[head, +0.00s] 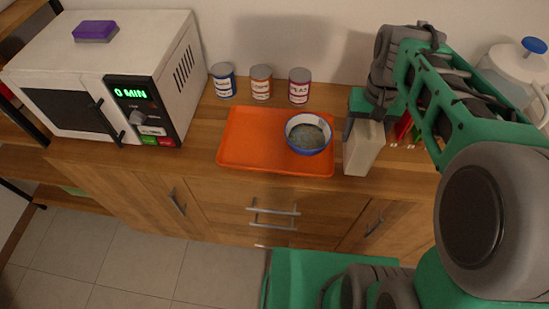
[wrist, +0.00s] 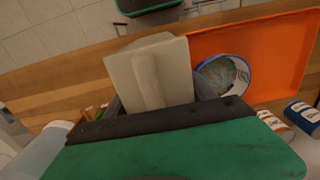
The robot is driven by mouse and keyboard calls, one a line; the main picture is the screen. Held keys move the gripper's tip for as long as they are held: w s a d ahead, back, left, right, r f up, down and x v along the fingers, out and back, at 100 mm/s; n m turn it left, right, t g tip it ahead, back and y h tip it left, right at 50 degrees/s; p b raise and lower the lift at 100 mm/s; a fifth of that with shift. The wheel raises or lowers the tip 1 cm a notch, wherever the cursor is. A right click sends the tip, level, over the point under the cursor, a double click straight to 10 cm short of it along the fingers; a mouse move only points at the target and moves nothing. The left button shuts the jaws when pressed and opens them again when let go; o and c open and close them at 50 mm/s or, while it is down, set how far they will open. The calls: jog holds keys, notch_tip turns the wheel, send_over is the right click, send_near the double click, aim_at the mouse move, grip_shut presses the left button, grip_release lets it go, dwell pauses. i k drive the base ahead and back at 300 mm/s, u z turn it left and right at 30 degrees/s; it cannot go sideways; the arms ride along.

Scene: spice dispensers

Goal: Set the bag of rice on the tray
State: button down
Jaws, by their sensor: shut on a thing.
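The bag of rice (head: 362,150) is a pale beige block-like bag, upright beside the right edge of the orange tray (head: 235,145). My gripper (head: 370,115) is shut on its upper part from above. In the wrist view the bag (wrist: 150,72) sticks out from the jaws, and the tray (wrist: 285,45) lies next to it. I cannot tell whether the bag's bottom touches the counter. A blue-rimmed bowl (head: 306,135) with greyish contents stands on the tray's right part. The left part of the tray is bare.
Several cans stand behind the tray, among them a blue-labelled can (head: 223,80) and a peas can (head: 299,86). A microwave (head: 110,75) with a purple sponge (head: 95,30) on top stands at left.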

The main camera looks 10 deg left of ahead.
aim_at(252, 125)
jog(key=k, duration=0.2)
jog(key=z, duration=2.05)
jog(key=k, duration=1.15)
jog(key=u, duration=2)
jog(key=i, duration=1)
jog(key=u, duration=0.05)
